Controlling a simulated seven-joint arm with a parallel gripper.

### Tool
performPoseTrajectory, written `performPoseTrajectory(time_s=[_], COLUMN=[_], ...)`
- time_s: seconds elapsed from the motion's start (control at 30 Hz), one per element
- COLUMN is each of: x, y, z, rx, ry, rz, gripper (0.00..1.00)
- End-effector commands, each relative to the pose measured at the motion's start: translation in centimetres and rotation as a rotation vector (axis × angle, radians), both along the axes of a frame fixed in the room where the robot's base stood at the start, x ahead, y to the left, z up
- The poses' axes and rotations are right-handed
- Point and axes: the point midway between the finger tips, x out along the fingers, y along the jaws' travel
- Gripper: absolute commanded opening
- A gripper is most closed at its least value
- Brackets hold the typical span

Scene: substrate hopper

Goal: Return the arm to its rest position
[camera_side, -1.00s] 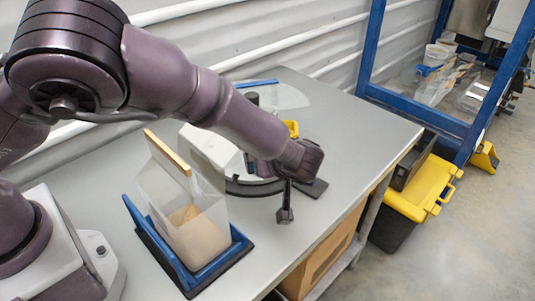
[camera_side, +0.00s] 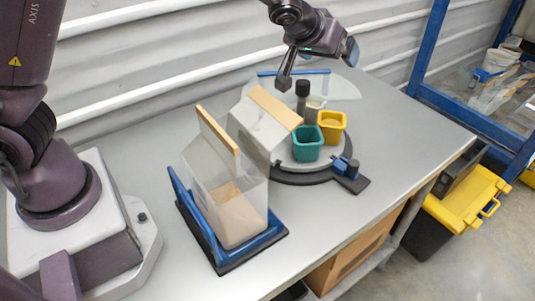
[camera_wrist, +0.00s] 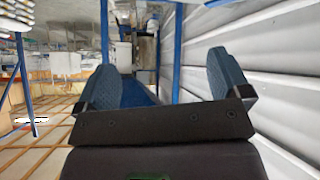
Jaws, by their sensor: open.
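My gripper (camera_side: 350,50) is raised in the air above the back of the table in the side view, clear of everything on it. In the wrist view its two blue padded fingers (camera_wrist: 165,80) stand wide apart with nothing between them. The arm's upper links run out of the top of the side view.
A clear hopper (camera_side: 222,180) with tan substrate stands in a blue-edged tray (camera_side: 262,241). Behind it are another wood-edged hopper (camera_side: 262,125), a teal cup (camera_side: 307,143) and a yellow cup (camera_side: 332,127) on a round grey stand. The table's right front is bare.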

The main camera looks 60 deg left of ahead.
Motion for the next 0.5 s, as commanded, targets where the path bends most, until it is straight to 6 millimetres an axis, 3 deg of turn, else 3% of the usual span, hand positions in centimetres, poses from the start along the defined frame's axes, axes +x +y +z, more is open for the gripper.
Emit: performPoseTrajectory(time_s=[0.03,0.2,0.5], x=[-1.2,-7.6,-21.1], y=[1.1,3.7,4.9], z=[1.7,5.7,9.5], rx=[-0.004,-0.002,0.028], ry=[0.001,0.087,0.242], rz=[0.009,0.028,-0.099], gripper=[0.95,0.95,0.95])
